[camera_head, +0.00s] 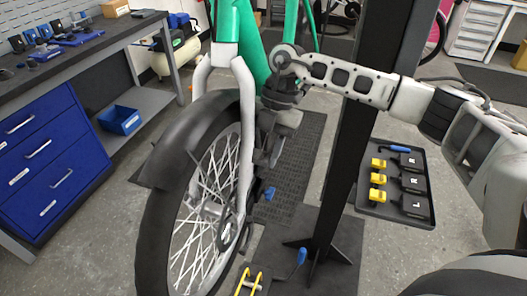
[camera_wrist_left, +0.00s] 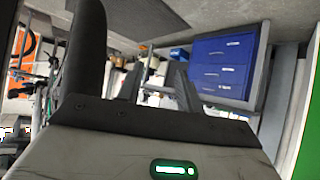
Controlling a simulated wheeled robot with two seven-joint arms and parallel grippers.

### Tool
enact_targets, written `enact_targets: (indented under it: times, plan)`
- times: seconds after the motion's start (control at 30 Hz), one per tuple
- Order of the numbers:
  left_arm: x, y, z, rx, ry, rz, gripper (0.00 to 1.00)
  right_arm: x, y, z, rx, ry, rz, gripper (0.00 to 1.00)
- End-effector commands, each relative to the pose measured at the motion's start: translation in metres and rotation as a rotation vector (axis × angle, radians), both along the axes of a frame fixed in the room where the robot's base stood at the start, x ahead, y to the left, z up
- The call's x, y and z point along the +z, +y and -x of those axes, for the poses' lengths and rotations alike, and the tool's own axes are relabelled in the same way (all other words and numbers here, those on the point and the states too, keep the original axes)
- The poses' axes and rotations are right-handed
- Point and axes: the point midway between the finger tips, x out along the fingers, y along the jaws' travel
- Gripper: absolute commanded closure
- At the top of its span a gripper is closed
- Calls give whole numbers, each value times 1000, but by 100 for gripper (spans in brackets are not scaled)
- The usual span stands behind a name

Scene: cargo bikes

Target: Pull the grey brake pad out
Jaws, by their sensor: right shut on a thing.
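My right gripper (camera_head: 270,160) reaches in from the right and points down beside the white fork (camera_head: 247,130) of the green bike's front wheel (camera_head: 205,210). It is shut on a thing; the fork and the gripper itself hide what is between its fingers. I cannot make out the grey brake pad as a separate thing. The brake disc (camera_head: 229,232) shows at the wheel hub, below and left of the gripper. My left gripper (camera_wrist_left: 157,88) shows only in the left wrist view, with its dark fingers apart and nothing seen between them.
A black tray (camera_head: 368,211) on the right holds several yellow pieces (camera_head: 377,178) and black pads (camera_head: 413,184) marked with letters. A dark upright post (camera_head: 355,150) stands between the wheel and the tray. A workbench with blue drawers (camera_head: 45,150) is on the left.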

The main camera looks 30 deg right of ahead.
Motion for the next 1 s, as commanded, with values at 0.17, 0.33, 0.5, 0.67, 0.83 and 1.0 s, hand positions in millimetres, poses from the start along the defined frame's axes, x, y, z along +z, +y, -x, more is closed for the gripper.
enact_targets:
  times: [0.17,0.33,0.5,0.67,0.83,1.0]
  plan:
    - [0,0,1,0,2,0,64,11,11,-4,7,-20,-27,88]
    - [0,0,2,0,3,-1,64,11,11,-4,6,-21,-28,88]
    - [0,0,2,0,4,-1,64,11,5,1,4,-19,-28,88]
    - [-1,0,2,0,4,-1,64,8,-6,12,3,-16,-22,88]
    - [-1,0,2,-1,5,-2,64,6,-18,24,1,-11,-17,88]
    - [-2,0,2,-1,5,-2,64,5,-27,34,1,-10,-16,88]
